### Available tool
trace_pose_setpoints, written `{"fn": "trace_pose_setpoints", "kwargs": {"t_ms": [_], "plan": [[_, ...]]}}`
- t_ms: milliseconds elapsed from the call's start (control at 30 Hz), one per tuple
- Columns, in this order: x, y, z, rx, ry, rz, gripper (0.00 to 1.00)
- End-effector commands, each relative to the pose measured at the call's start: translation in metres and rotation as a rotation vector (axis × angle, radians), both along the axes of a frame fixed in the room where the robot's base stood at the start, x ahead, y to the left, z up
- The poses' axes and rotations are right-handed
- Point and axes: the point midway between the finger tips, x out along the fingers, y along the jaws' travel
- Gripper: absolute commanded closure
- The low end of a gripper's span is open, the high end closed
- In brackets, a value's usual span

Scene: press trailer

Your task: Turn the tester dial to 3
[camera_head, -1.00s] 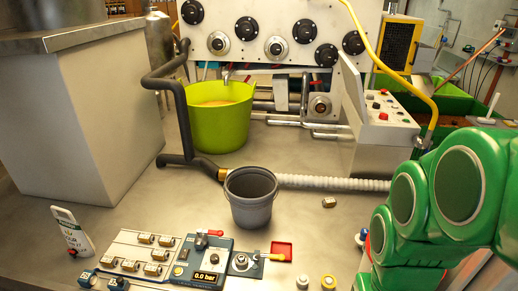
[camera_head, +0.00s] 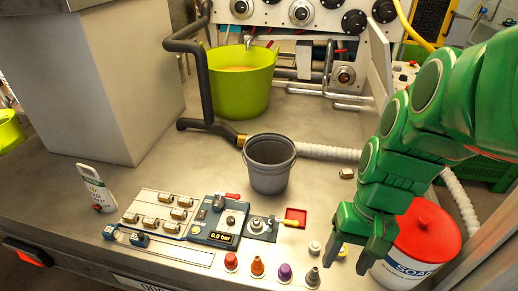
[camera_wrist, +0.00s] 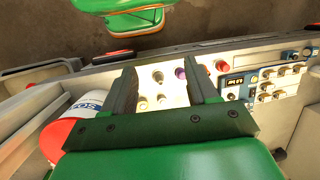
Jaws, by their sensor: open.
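The tester (camera_head: 203,232) is a dark blue box near the front edge of the bench, with a lit display (camera_head: 221,237) reading 0.0 bar. A small dark round knob (camera_head: 231,221) sits on its top face, near a red lever (camera_head: 233,196). Which number the dial points at is too small to read. In the wrist view the tester's display (camera_wrist: 235,81) shows right of my fingers. My gripper (camera_head: 347,262) is open and empty, above the bench well right of the tester; its two dark fingers also show in the wrist view (camera_wrist: 163,68).
Several coloured cones (camera_head: 257,267) stand along the front edge between tester and gripper. A grey bucket (camera_head: 269,182) stands behind the tester. A red-lidded white tub (camera_head: 408,262) is close right of my gripper. A plate of brass fittings (camera_head: 150,205) lies left of the tester.

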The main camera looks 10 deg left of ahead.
Motion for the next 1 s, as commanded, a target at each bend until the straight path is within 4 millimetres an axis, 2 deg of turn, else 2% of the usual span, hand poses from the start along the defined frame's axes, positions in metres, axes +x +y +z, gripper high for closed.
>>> {"fn": "trace_pose_setpoints", "kwargs": {"t_ms": [100, 467, 767, 1000], "plan": [[0.031, 0.007, -0.005, 0.002, -0.027, 0.098, 0.42], [0.112, 0.04, -0.031, 0.014, -0.095, 0.393, 0.42], [0.171, 0.083, -0.063, 0.026, -0.142, 0.659, 0.42], [0.211, 0.127, -0.094, 0.041, -0.178, 0.883, 0.42]]}}
